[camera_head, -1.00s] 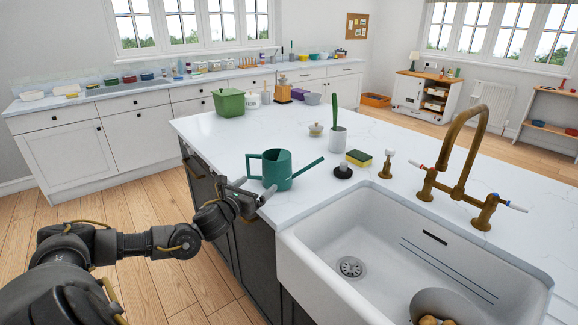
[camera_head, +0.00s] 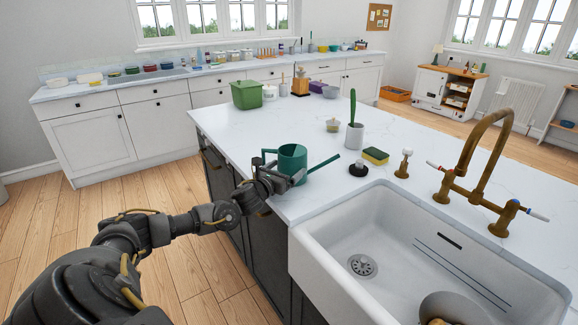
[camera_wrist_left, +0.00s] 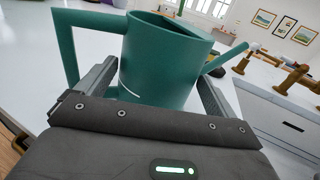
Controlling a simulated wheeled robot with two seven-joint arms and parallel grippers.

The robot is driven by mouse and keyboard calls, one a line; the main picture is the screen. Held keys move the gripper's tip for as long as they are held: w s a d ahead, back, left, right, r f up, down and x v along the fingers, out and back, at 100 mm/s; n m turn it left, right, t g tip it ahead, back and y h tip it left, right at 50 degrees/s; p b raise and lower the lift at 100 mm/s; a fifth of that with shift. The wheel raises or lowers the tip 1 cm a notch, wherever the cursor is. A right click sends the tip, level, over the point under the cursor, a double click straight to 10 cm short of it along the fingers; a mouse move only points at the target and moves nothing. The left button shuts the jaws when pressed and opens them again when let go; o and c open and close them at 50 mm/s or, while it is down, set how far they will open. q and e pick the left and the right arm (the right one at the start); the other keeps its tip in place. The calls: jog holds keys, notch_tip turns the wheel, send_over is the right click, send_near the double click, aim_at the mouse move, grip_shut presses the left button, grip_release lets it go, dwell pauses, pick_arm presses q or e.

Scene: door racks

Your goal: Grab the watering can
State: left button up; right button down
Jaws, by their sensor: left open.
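The teal watering can (camera_head: 292,160) stands upright on the white island top, near its front edge. Its handle is on the left and its spout points right. My left gripper (camera_head: 284,173) is open at the can's near side. In the left wrist view the can's body (camera_wrist_left: 160,60) fills the space between the two fingers, one on the handle side and one on the spout side. The fingertips and the can's base are partly hidden there, and I cannot tell whether the fingers touch the can. My right gripper is not in view.
The white sink (camera_head: 400,255) and brass tap (camera_head: 480,165) lie to the right. A green container (camera_head: 246,95) is farther back.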

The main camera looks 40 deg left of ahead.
aim_at(299, 152)
pick_arm(q)
jog(key=w, duration=0.4)
jog(key=shift+a+p, duration=0.25)
jog(key=shift+p, duration=0.15)
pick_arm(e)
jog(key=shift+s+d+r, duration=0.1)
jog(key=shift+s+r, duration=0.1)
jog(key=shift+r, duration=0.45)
pick_arm(q)
jog(key=shift+c, duration=0.2)
jog(key=c, duration=0.9)
jog(key=shift+r, duration=0.15)
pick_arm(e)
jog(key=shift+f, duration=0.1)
pick_arm(q)
jog(key=shift+r+b, duration=0.6)
jog(key=shift+r, duration=0.5)
jog(key=s+a+r+b, duration=0.2)
jog(key=s+r+b, duration=0.2)
jog(key=s+r, duration=0.6)
jog(key=s, duration=0.3)
jog(key=shift+s+r, duration=0.2)
jog(key=shift+s, duration=0.15)
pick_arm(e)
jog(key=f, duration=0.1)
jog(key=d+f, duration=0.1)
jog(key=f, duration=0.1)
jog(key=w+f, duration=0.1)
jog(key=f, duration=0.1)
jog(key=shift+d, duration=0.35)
